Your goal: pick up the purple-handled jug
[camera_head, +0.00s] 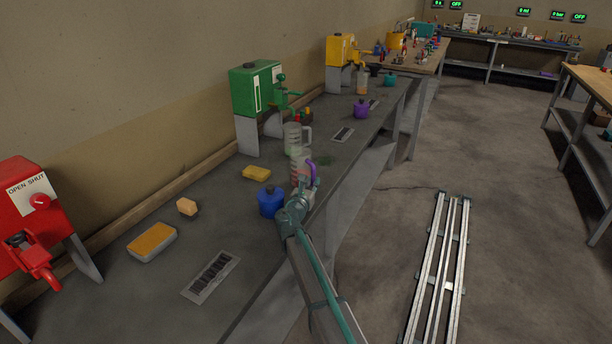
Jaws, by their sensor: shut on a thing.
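The purple-handled jug (299,173) is a clear jug with reddish markings, near the bench's front edge. Its purple handle (314,174) faces right. My gripper (305,190) is at the jug, low by its handle side, and shut on it; the fingers are small and partly hidden. I cannot tell whether the jug's base is touching the bench. A second clear jug with a grey handle (293,137) stands just behind it, in front of the green drum.
A blue container (270,202) stands close left of my gripper. A purple container (361,109) stands farther back. Floor rails (438,265) lie right, with open floor around.

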